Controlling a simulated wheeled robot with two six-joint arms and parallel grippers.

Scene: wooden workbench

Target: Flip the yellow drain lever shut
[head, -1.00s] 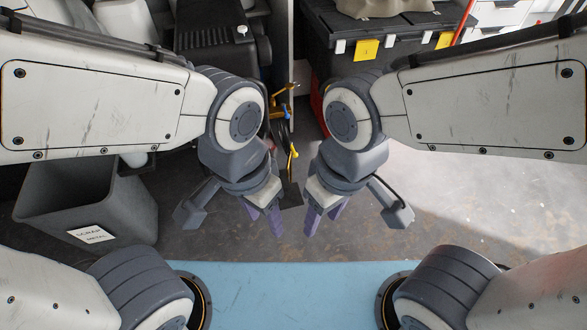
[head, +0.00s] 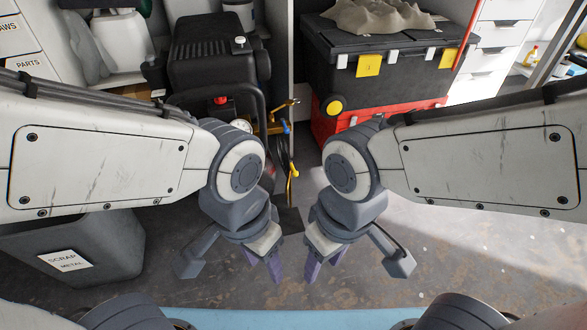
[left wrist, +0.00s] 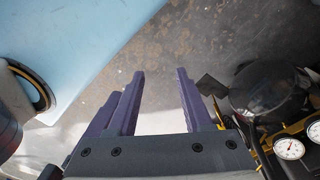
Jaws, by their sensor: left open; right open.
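A small yellow part (head: 293,172), which may be the drain lever, shows between my two forearms in the head view, at the low end of the compressor. I cannot tell its position from here. The black compressor (head: 215,60) stands behind my left arm. Its tank end (left wrist: 268,88) and two dial gauges (left wrist: 288,148) show at the right of the left wrist view. My left gripper (head: 264,268) is open and empty, nearer than the yellow part and apart from it; it also shows in the left wrist view (left wrist: 160,85). My right gripper (head: 325,266) is open and empty beside it.
A black toolbox (head: 390,85) on a red box (head: 325,125) stands at the back right. A grey scrap metal bin (head: 105,240) is at the left. White drawers (head: 495,50) stand at the far right. The concrete floor (head: 460,220) at right is clear.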

